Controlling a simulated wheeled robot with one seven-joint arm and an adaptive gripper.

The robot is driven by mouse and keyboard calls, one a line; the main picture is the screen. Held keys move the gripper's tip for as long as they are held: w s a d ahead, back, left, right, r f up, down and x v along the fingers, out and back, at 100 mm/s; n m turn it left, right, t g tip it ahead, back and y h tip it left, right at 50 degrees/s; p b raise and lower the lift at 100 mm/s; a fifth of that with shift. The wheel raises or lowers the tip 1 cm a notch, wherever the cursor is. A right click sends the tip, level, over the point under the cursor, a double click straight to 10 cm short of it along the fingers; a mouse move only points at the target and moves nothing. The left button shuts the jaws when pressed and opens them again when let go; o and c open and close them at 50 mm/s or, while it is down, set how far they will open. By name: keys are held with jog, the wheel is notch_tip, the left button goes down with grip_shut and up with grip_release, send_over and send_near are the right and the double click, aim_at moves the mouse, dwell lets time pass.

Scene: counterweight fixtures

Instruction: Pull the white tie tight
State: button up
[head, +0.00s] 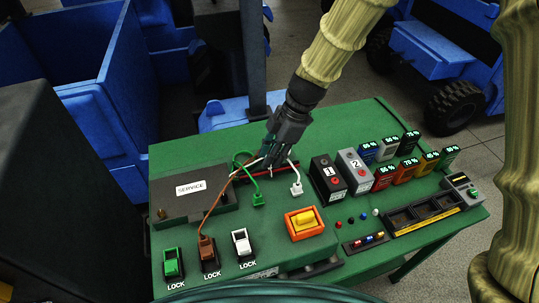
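The white tie (296,187) shows in the head view as a thin white strand with a white block at its lower end on the green table. Its upper end runs toward the fingers of my gripper (271,163) and is hidden there. My gripper points down over the back middle of the table, just left of the white block. Its fingertips are small and dark, so I cannot tell whether they are open or hold the strand. A green tie (257,199) loops just left of my gripper. A brown tie (222,191) runs down to the brown lock (209,253).
A grey SERVICE box (198,204) stands at left. A green lock (173,264) and a white lock (241,243) are at the front. An orange-framed yellow switch (303,221) and several weight blocks (327,180) stand right of the ties. Blue vehicles (444,48) are behind.

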jog(key=shift+a+f, duration=0.2)
jog(key=shift+f, duration=0.5)
grip_shut()
